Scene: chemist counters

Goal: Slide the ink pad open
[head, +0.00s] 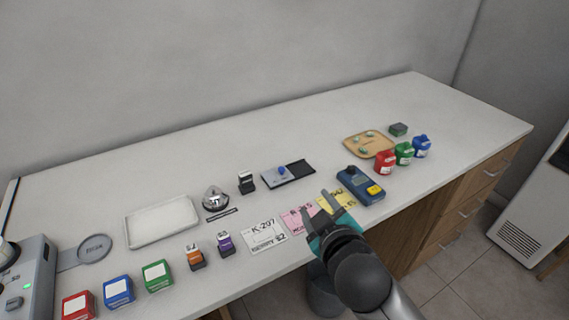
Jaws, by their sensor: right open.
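The ink pad (298,170) lies flat on the counter near its middle. It looks like a grey plate with a blue knob (282,170) on the left and a dark black part on the right; I cannot tell how far it is open. My right gripper (316,199) comes in from the lower right. It is open and empty, its two fingers apart above the pink and yellow cards, nearer the front edge than the ink pad and not touching it. My left gripper is out of view.
Pink (299,219) and yellow (337,201) cards and a blue device (360,186) lie near my right gripper. A black stamp (246,182) and a silver bell (215,199) stand left of the ink pad. The counter (240,150) behind it is clear.

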